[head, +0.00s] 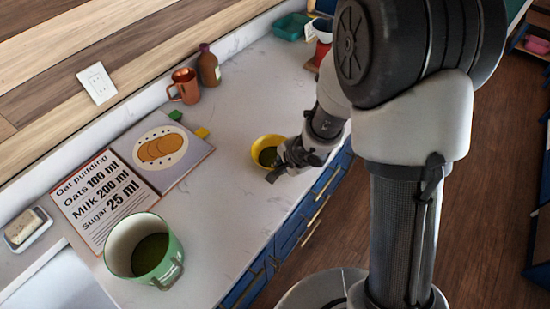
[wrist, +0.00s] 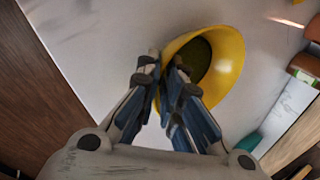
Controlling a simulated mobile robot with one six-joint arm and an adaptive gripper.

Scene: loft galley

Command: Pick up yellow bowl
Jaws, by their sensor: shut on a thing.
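The yellow bowl (head: 262,144) is near the front edge of the white counter in the head view. It is round, with a dark greenish inside. In the wrist view the bowl (wrist: 232,60) appears tilted, its opening facing up and to the right. My gripper (head: 278,166) is at the bowl's near right side. In the wrist view my gripper (wrist: 160,75) is shut on the bowl's wall, with one finger on each side of the near rim. I cannot tell whether the bowl is clear of the counter.
A recipe book (head: 104,193) lies open on the counter (head: 215,225). A green pot (head: 160,272), a copper mug (head: 186,88), a brown bottle (head: 209,68) and a butter dish (head: 26,228) stand around it. A teal container (head: 290,27) is at the far end. The counter around the bowl is clear.

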